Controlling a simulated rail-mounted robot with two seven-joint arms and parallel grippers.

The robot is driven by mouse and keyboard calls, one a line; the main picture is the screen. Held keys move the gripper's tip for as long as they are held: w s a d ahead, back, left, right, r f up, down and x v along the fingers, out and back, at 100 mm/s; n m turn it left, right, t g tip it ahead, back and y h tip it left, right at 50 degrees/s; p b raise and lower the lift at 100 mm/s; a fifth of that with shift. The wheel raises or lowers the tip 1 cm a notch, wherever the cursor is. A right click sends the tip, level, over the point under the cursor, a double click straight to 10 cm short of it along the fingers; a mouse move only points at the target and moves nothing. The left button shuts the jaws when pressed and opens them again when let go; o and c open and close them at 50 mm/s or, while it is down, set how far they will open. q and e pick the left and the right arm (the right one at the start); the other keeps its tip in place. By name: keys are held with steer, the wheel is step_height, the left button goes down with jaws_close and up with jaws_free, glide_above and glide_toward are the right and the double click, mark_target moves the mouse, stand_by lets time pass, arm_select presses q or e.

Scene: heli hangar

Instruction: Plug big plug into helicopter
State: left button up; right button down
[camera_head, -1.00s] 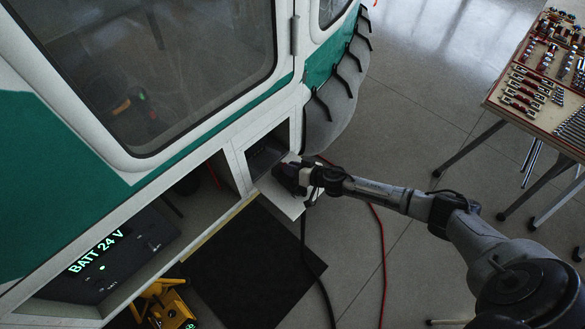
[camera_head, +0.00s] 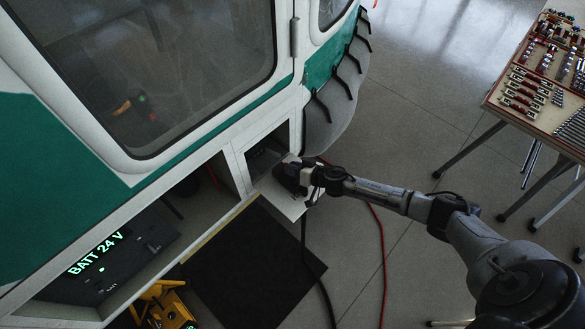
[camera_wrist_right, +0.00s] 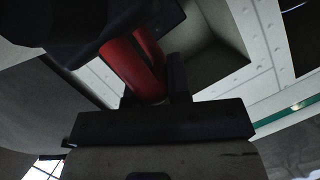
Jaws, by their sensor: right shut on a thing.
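The helicopter (camera_head: 225,130), white and green, fills the left of the head view. A small open bay (camera_head: 262,155) in its lower side has a white flap (camera_head: 284,200) folded down. My right gripper (camera_head: 296,176) is at this bay, over the flap, shut on the big plug (camera_head: 287,171), which looks dark and small there. In the right wrist view, red parts of the plug (camera_wrist_right: 135,68) show between the dark gripper parts (camera_wrist_right: 160,110). The plug's front end and the socket are hidden, so I cannot tell whether they touch. My left gripper is not in view.
A black mat (camera_head: 250,270) lies below the bay. A dark cable (camera_head: 318,275) and a red cable (camera_head: 381,245) run over the floor. A lit "BATT 24 V" unit (camera_head: 105,265) and a yellow object (camera_head: 165,308) are at lower left. A tool table (camera_head: 545,90) stands at right.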

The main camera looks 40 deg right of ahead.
steer(key=shift+w+f, duration=0.35)
steer(key=shift+w, duration=0.15)
steer(key=shift+w, duration=0.35)
steer(key=shift+w+a, duration=0.1)
steer(key=shift+w, duration=0.35)
steer(key=shift+w+a, duration=0.1)
steer(key=shift+w, duration=0.15)
steer(key=c, duration=1.2)
jaws_free()
steer(key=shift+a, duration=0.1)
steer(key=shift+o, duration=1.1)
steer(key=shift+w+r, duration=0.1)
steer(key=shift+r, duration=0.05)
